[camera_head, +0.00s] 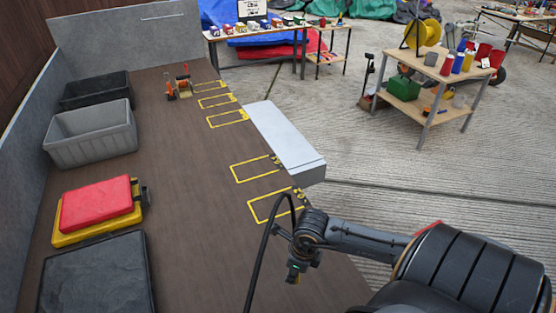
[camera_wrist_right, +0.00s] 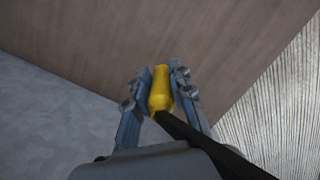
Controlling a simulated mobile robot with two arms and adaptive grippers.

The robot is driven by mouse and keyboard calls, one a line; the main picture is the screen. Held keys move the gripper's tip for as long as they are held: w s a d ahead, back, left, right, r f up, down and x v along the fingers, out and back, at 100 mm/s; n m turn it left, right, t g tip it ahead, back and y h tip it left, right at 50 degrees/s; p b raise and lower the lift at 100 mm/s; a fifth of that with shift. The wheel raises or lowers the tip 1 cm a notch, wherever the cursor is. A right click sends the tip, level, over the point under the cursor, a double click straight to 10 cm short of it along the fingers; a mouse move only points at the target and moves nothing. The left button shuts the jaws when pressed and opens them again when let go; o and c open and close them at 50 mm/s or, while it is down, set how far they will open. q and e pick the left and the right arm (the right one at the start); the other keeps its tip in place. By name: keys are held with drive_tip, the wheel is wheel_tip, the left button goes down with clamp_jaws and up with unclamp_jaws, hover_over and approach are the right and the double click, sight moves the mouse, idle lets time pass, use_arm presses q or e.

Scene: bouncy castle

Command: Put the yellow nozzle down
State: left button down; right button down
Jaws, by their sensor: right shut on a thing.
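The yellow nozzle (camera_wrist_right: 160,88) shows in the right wrist view, upright in the picture between the two fingers of my right gripper (camera_wrist_right: 161,90). The gripper is shut on it. A dark hose or bar runs from below the nozzle to the lower right. In the head view my right gripper (camera_head: 296,268) hangs over the near right part of the brown table, close to its right edge. The nozzle is too small to make out clearly there. My left gripper is not in view.
The brown table (camera_head: 180,200) has several yellow outlined rectangles along its right side. A grey-white panel (camera_head: 285,140) lies along that edge. A grey bin (camera_head: 92,140), a black bin (camera_head: 97,92), a red case (camera_head: 95,205) and a black case (camera_head: 98,275) line the left.

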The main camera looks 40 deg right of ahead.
drive_tip(key=shift+w+d+f+b, duration=0.2)
drive_tip(key=shift+w+d+f, duration=0.3)
drive_tip(key=shift+w+f, duration=1.35)
drive_tip(key=shift+w+d+f+b, duration=0.2)
drive_tip(key=shift+w+d+f, duration=0.3)
drive_tip(key=shift+w+f, duration=1.3)
drive_tip(key=shift+w+d+f+b, duration=0.2)
drive_tip(key=shift+w+d+f, duration=0.3)
drive_tip(key=shift+w+f, duration=1.3)
drive_tip(key=shift+s+f, duration=0.4)
drive_tip(key=shift+f, duration=0.15)
drive_tip(key=c, duration=1.2)
unclamp_jaws()
drive_tip(key=shift+o, duration=0.2)
